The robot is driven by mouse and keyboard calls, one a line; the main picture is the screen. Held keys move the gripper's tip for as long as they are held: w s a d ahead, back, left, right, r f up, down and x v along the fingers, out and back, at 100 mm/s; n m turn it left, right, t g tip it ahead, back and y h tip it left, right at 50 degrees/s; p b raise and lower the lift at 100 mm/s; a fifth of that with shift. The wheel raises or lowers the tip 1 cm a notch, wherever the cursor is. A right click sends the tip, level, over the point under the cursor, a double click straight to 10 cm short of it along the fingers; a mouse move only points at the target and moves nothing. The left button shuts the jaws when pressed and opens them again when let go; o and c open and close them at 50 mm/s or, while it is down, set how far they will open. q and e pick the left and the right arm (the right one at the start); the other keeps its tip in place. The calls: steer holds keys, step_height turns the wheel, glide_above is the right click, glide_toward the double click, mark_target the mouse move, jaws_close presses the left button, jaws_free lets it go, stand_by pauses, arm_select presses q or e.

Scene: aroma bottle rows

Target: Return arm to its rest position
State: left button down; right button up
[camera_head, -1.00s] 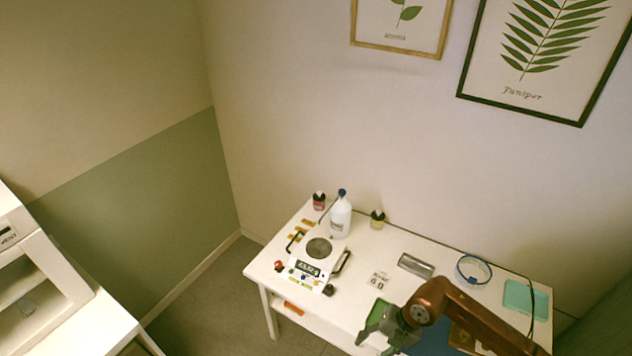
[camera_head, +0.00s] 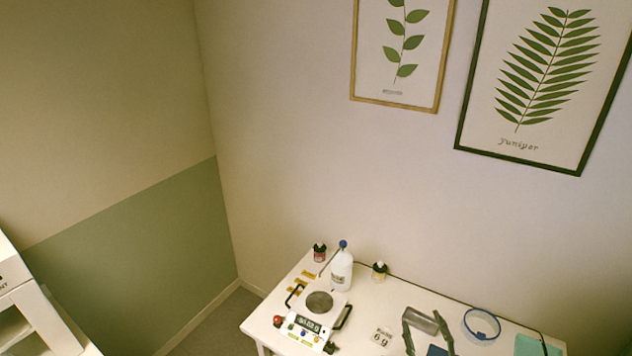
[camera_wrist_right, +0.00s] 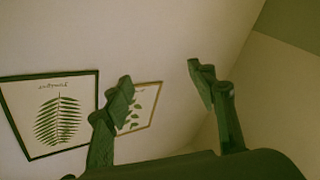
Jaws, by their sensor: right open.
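My right gripper (camera_head: 424,318) is at the bottom edge of the head view, over the right half of the white table (camera_head: 375,315). Only its two dark green fingers show, spread apart with nothing held. In the right wrist view the same gripper (camera_wrist_right: 160,76) has its fingers wide apart against the bare wall, with the framed plant prints behind. My left gripper is in neither view.
On the table stand a scale (camera_head: 319,303), a white bottle with a blue cap (camera_head: 341,270), a red-labelled bottle (camera_head: 319,253) and a yellow-labelled one (camera_head: 379,271). A blue-rimmed round dish (camera_head: 482,324) and teal mat (camera_head: 530,346) lie right. A white cabinet (camera_head: 30,310) stands left.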

steer(key=s+d+f+m+g+h, duration=0.2)
steer(key=s+d+f+m+g, duration=0.25)
steer(key=f, duration=0.55)
steer(key=s+d+f+m+g+h, duration=0.15)
steer(key=s+d+f+g, duration=0.25)
steer(key=s+d+f, duration=0.4)
steer(key=s+a+f+g+y, duration=0.1)
steer(key=s+a+f+g, duration=0.15)
steer(key=s+f, duration=0.45)
steer(key=s+a+f+g+y, duration=0.1)
steer(key=s+a+f+g, duration=0.1)
steer(key=s+f+g, duration=0.5)
steer(key=s+a+f+t+b, duration=0.1)
steer(key=s+f, duration=0.1)
steer(key=f, duration=1.3)
steer(key=s+f+b, duration=0.1)
steer(key=s+f, duration=0.1)
steer(key=f, duration=1.3)
steer(key=s+f+n+b, duration=0.1)
steer(key=s+f+b, duration=0.1)
steer(key=s+f, duration=1.6)
steer(key=shift+a+f+g, duration=0.2)
steer(key=shift+f+g, duration=0.2)
steer(key=shift+f, duration=0.25)
